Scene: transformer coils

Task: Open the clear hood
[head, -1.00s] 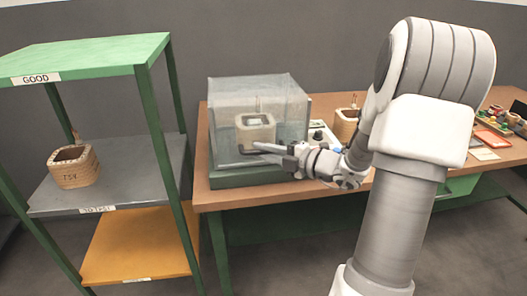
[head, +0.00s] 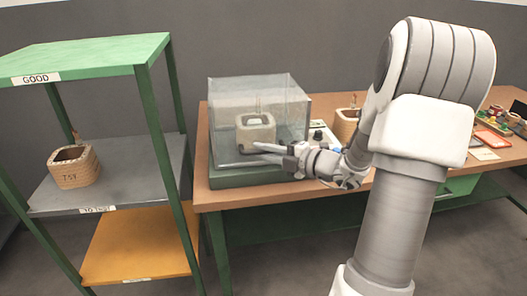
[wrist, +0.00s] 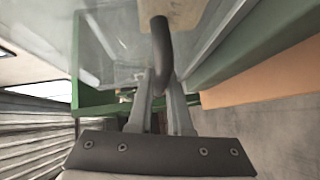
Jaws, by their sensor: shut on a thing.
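The clear hood (head: 232,98) is a see-through box on a green base (head: 232,178) at the left end of the wooden bench. It looks lowered over a tan coil (head: 256,130). My gripper (head: 257,150) is at the hood's front face. In the wrist view, the fingers of my gripper (wrist: 160,85) are closed around a dark curved handle (wrist: 160,35), which stands in front of the clear panel (wrist: 115,45).
A shelf rack stands left, with a green top (head: 95,52) marked GOOD, a grey middle shelf (head: 130,170) holding a coil (head: 74,168), and an orange lower shelf (head: 145,245). Another coil (head: 346,124) stands behind my arm. Small parts (head: 500,125) clutter the bench's right end.

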